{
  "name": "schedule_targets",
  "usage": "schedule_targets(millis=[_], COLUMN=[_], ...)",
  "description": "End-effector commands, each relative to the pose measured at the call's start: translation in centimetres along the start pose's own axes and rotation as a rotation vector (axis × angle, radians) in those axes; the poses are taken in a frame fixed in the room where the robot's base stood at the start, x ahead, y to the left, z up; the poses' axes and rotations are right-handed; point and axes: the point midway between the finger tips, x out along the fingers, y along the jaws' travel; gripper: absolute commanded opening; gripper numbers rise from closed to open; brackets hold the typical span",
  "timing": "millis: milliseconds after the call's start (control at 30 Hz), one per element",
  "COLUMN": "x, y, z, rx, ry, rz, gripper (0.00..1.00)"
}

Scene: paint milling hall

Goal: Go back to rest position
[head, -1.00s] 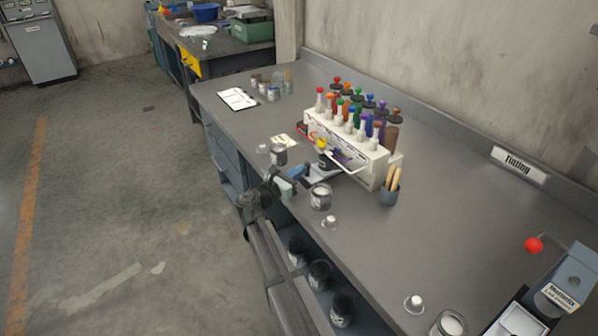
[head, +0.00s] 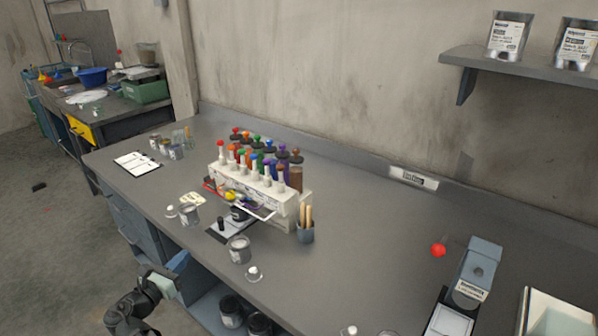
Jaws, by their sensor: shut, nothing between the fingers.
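My gripper (head: 180,263) shows at the lower left of the head view, at the front edge of the grey bench (head: 350,255). Its blue fingers are shut and empty, and its dark wrist hangs off the bench over the floor. It is apart from the open cans on the bench top. The nearest are a grey can (head: 239,250) to its right and another can (head: 189,214) behind it. The fingertips are small in the view.
A white rack (head: 290,213) of colored bottles stands mid-bench, beside a cup of wooden sticks (head: 305,233). A clipboard (head: 137,163) lies at the far left. A grey device (head: 478,265) stands at right. A wall shelf (head: 520,62) holds two containers. Dark cans (head: 231,311) stand below the bench top.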

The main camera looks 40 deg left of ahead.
Motion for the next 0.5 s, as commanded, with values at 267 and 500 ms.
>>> schedule_targets(millis=[267,500], x=[-1.3,-3.3], y=[-2.3,-8.3], z=[-2.1,-7.1], rx=[-0.087,-0.288], ry=[-0.020,-0.057], rz=[-0.002,-0.024], gripper=[0.00,0.00])
